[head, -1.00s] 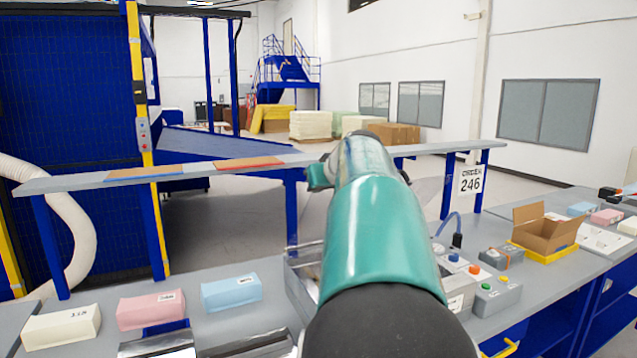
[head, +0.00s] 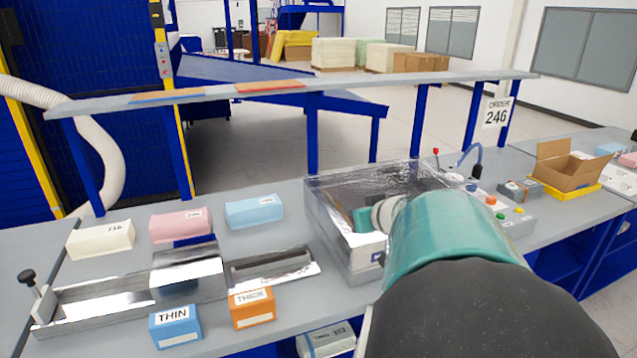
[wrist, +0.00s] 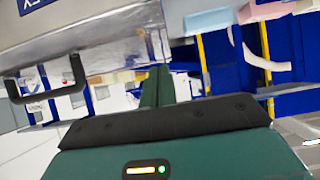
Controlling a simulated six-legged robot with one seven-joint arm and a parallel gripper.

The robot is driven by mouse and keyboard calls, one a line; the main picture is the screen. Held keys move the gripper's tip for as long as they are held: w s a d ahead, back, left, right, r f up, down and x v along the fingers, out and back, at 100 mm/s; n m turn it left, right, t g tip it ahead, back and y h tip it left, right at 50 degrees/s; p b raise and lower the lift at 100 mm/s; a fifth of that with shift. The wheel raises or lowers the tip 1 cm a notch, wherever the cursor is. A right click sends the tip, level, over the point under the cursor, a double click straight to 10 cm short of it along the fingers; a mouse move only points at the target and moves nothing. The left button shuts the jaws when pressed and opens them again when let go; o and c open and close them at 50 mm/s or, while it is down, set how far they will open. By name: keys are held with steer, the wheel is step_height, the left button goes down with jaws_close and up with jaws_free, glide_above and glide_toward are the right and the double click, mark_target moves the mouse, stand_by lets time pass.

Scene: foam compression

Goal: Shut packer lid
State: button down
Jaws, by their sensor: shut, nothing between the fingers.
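The packer (head: 345,244) is a metal box at the middle of the bench in the head view, with a clear, shiny lid (head: 340,180) over its top. The lid looks down or nearly down; I cannot tell whether it is fully closed. My arm hides the packer's right front. In the wrist view my gripper (wrist: 157,86) shows its dark green fingers together, with nothing between them. A dark handle (wrist: 47,92) on a grey metal face (wrist: 100,22) is to the left of the fingers, apart from them. Contact with the lid cannot be told.
A metal channel (head: 105,297) with a knob lies left of the packer, with THIN (head: 176,325) and THICK (head: 251,307) blocks before it. Cream, pink and blue foam blocks stand behind. A button box (head: 508,208) and open carton (head: 570,165) are right. A raised shelf (head: 340,82) runs behind.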

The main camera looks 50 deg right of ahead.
steer(key=shift+s+a+f, duration=0.1)
steer(key=shift+s+f, duration=0.05)
steer(key=shift+f, duration=0.6)
steer(key=shift+s+f, duration=0.1)
steer(key=shift+f, duration=0.6)
steer(key=shift+w+r, duration=0.1)
steer(key=shift+r, duration=0.1)
